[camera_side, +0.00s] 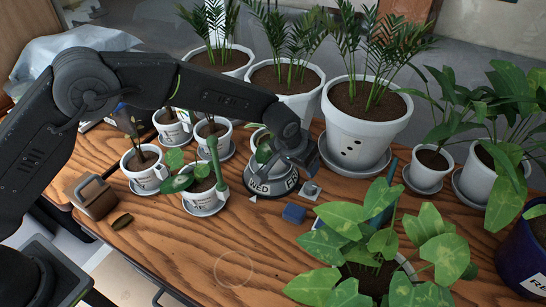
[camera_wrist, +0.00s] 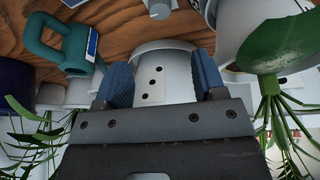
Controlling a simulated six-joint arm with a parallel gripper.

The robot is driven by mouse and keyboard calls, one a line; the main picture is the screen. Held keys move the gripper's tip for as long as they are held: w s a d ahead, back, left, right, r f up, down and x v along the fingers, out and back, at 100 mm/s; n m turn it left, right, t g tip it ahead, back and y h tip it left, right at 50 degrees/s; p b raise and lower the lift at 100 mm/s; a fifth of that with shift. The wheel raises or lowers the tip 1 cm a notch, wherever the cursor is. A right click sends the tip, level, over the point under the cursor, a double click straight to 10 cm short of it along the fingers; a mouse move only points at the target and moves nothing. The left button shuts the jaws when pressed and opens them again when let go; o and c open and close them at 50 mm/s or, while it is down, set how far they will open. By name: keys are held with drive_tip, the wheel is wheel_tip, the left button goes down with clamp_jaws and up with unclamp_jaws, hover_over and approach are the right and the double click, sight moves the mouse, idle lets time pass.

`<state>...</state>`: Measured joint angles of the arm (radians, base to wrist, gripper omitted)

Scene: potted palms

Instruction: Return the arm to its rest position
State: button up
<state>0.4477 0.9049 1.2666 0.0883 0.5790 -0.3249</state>
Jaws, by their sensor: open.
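My arm reaches in from the left in the side view, low over the wooden table (camera_side: 225,262). Its end, my gripper (camera_side: 303,158), is in front of the large white pot with dark dots (camera_side: 352,142); its fingertips are hard to make out there. In the wrist view, my gripper (camera_wrist: 164,80) has its two blue fingers spread apart. The dotted white pot (camera_wrist: 168,62) shows beyond and between them. Nothing is gripped. I cannot tell the exact gap between the fingers and the pot.
Small potted plants (camera_side: 145,165) crowd the table around the arm. A broad-leaved plant (camera_side: 440,255) fills the lower right. A small blue block (camera_side: 293,213) lies near my gripper. Clear wood lies at the front centre.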

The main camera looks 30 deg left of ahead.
drive_tip(key=s+a+r+n, duration=0.1)
drive_tip(key=s+a+r, duration=0.5)
drive_tip(key=r, duration=0.4)
drive_tip(key=s+a+r, duration=0.4)
drive_tip(key=a+r, duration=0.5)
drive_tip(key=r, duration=0.1)
drive_tip(key=s+a, duration=0.5)
drive_tip(key=s, duration=0.6)
drive_tip(key=s+a+r+n+t+y, duration=0.1)
drive_tip(key=s+a, duration=0.4)
drive_tip(key=s, duration=0.7)
drive_tip(key=shift+r, duration=0.3)
drive_tip(key=shift+a, duration=0.1)
